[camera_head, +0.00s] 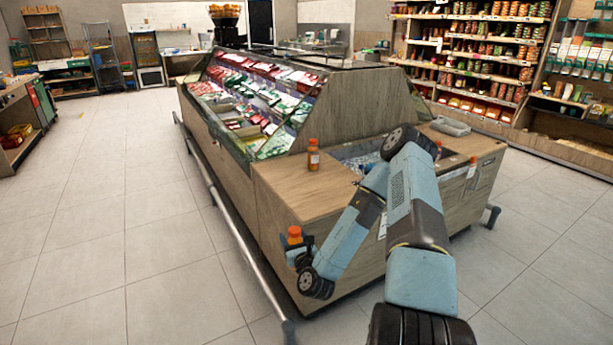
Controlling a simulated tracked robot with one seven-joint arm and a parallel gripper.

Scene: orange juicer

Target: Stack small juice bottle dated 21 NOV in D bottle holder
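My gripper (299,248) is low at the front left side of the wooden counter. It appears shut on a small bottle with an orange cap (295,235), held in front of the counter's side panel; most of the bottle is hidden by my wrist and gripper. Another orange juice bottle with an orange cap and a white label (313,157) stands upright on the counter top. Dates are too small to read. More orange caps (473,160) show at the counter's right end, partly behind my arm. I cannot make out a holder marked D.
The wooden counter (300,184) has bare room around the standing bottle. An ice-filled recess (360,160) lies behind my arm, and a grey tray (450,126) sits at the back right. A metal rail (235,235) runs along the display's left side. The tiled floor is clear.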

